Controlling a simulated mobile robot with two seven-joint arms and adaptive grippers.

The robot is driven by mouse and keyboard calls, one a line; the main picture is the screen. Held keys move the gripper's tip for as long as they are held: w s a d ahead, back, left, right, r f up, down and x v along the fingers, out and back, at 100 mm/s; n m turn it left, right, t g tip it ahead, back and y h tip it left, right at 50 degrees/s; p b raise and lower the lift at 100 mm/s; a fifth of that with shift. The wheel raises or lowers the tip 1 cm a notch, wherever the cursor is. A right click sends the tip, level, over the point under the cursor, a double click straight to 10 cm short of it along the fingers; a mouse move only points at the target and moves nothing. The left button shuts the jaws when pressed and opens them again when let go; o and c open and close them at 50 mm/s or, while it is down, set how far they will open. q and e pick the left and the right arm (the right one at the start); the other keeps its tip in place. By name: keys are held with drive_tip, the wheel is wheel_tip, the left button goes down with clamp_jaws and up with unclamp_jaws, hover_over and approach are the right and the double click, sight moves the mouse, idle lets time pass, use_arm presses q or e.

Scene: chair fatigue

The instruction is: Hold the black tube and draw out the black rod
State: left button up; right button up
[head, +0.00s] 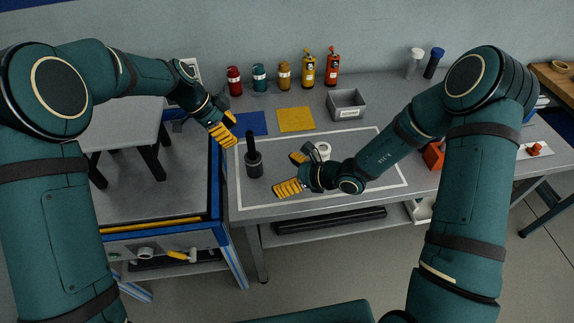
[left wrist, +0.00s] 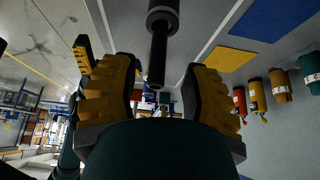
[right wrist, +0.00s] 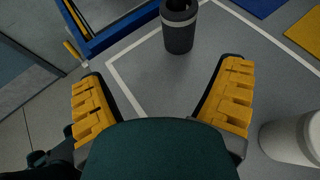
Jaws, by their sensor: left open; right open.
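The black tube (head: 254,165) stands upright on the grey table, with a grey band near its top. The thin black rod (head: 250,140) rises out of its top. My left gripper (head: 229,127) is open and empty, up and to the left of the rod; in the left wrist view the rod (left wrist: 158,55) shows between and beyond the fingers, with the tube (left wrist: 163,12) behind it. My right gripper (head: 289,173) is open and empty, to the right of the tube. In the right wrist view the tube (right wrist: 179,27) is ahead of the fingers, apart from them; the rod is out of frame.
A white roll (head: 323,149) is close behind my right gripper. A blue mat (head: 250,123), a yellow mat (head: 296,119) and a grey bin (head: 346,103) lie further back, with several coloured bottles by the wall. The blue-framed bench (head: 215,180) borders the table on the left.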

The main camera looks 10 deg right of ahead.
sight(250, 161)
drive_tip(key=shift+w+d+r+m+t, duration=0.2)
drive_tip(key=shift+w+r+m+t, duration=0.05)
drive_tip(key=shift+w, duration=0.2)
drive_tip(key=shift+w+d+r+m+t, duration=0.15)
drive_tip(key=shift+w+r+m+t, duration=0.1)
drive_tip(key=shift+w, duration=0.2)
drive_tip(key=shift+w+a+f, duration=0.1)
drive_tip(key=shift+w, duration=0.1)
drive_tip(key=x, duration=1.3)
drive_tip(key=shift+w+f, duration=0.1)
drive_tip(key=shift+w, duration=0.1)
